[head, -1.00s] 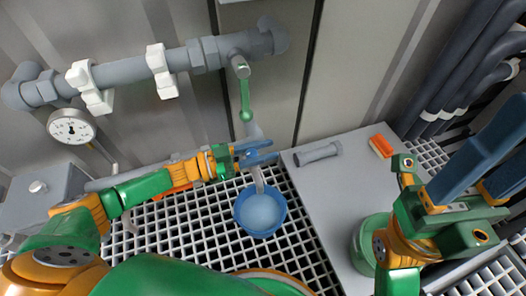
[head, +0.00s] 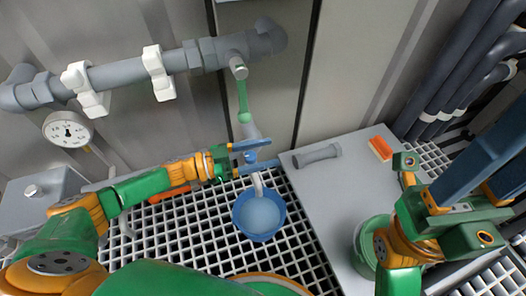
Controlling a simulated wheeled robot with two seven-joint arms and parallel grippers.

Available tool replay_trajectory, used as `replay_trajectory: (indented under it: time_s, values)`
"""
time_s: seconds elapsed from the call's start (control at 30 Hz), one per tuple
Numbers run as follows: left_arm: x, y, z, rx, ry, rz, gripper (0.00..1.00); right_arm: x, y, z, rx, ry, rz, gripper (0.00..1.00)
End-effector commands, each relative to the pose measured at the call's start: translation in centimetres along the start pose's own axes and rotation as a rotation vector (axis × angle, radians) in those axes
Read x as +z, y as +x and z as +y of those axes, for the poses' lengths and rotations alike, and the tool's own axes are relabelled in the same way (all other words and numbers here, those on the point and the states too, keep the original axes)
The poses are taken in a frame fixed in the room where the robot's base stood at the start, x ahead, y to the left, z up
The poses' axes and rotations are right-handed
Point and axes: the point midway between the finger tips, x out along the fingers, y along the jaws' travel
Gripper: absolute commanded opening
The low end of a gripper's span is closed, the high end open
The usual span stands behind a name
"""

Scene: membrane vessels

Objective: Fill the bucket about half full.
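The blue bucket (head: 241,222) stands upright on the white floor grating, with a pale blue water surface inside it. A pale stream or spout end (head: 257,184) reaches down to its back rim; I cannot tell which it is. Above, a tap with a green lever (head: 243,97) hangs from the grey wall pipe. My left gripper (head: 272,153) is at the tap's lower part, above and behind the bucket. Its blue fingers are apart, with the grey-white tap part seen between them. My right gripper (head: 500,150) is at the right, its blue fingers apart and empty.
A grey platform (head: 350,190) lies right of the bucket, bearing a grey cylinder (head: 316,155), an orange-red block (head: 380,148) and a green round container (head: 361,245). A pressure gauge (head: 68,129) hangs below the wall pipe (head: 120,72). Dark pipes (head: 450,75) run at the right.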

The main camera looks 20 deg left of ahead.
Motion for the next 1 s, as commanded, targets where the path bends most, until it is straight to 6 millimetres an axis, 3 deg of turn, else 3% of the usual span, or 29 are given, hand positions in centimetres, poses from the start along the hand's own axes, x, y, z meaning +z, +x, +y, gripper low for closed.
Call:
replay_trajectory:
  time_s: [0.13,0.3,0.47,1.0]
  values:
    - [-0.1,-0.9,0.0,-0.002,-0.002,-0.003,0.67,-0.1,0.5,0.0,-0.001,-0.001,0.002,0.50]
    - [-0.2,-4.6,0.0,-0.002,-0.002,-0.005,0.67,0.4,0.6,0.0,0.005,-0.003,-0.056,0.50]
    - [0.0,-6.8,0.0,-0.001,-0.002,-0.002,0.67,0.5,0.5,0.0,0.005,-0.004,-0.073,0.50]
    - [-0.7,-6.8,0.0,0.002,0.027,-0.008,0.67,1.2,1.1,-0.1,0.001,0.026,-0.107,0.50]
